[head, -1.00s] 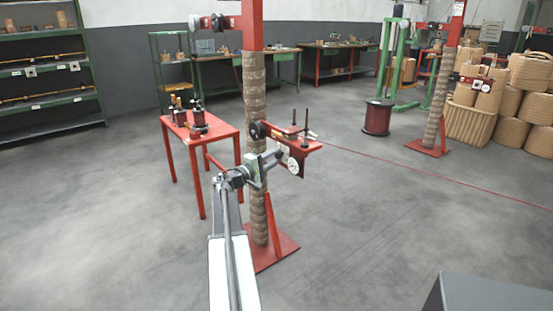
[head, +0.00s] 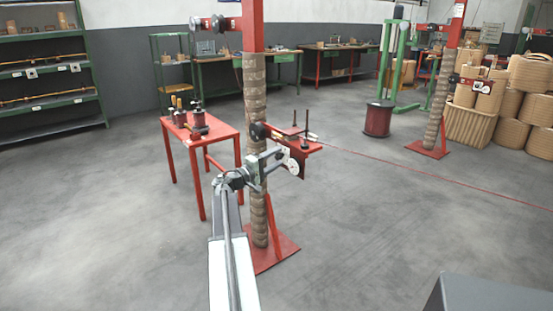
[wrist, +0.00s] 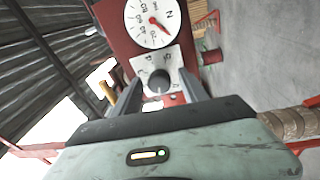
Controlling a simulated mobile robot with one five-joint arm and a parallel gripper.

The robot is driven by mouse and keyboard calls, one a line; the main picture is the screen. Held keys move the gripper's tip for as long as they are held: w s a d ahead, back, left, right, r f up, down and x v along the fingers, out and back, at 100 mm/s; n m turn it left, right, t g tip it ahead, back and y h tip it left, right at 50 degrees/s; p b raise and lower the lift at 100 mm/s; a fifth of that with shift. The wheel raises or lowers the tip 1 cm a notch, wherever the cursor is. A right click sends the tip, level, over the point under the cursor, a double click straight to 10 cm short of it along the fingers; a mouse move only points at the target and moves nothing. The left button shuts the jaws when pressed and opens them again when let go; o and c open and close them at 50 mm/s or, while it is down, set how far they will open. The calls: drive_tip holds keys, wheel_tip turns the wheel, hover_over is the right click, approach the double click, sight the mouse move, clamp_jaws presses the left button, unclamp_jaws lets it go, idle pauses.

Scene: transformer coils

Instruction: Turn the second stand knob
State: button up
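A dark round knob (wrist: 158,82) sits on a white marked plate below a white dial with a red needle (wrist: 152,20), on a red panel. In the wrist view, my gripper's fingers (wrist: 160,76) are open, one on each side of the knob, with visible gaps. I cannot tell how deep the fingertips reach. In the head view, my gripper (head: 280,153) is at the red bracket (head: 300,152) of the near stand (head: 256,100), close to the small white dial (head: 292,167). The knob is hidden there by the gripper.
A red table (head: 212,135) with small parts stands left of the near stand. A second stand (head: 437,112) is farther right, near stacked coils (head: 527,75). A dark red drum (head: 378,118) stands between them. Open floor lies around the near stand's red base (head: 275,258).

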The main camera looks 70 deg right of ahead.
drive_tip(key=r+v, duration=0.1)
drive_tip(key=v, duration=0.7)
drive_tip(key=shift+f+b, duration=0.45)
drive_tip(key=shift+f, duration=0.05)
drive_tip(key=shift+d, duration=0.1)
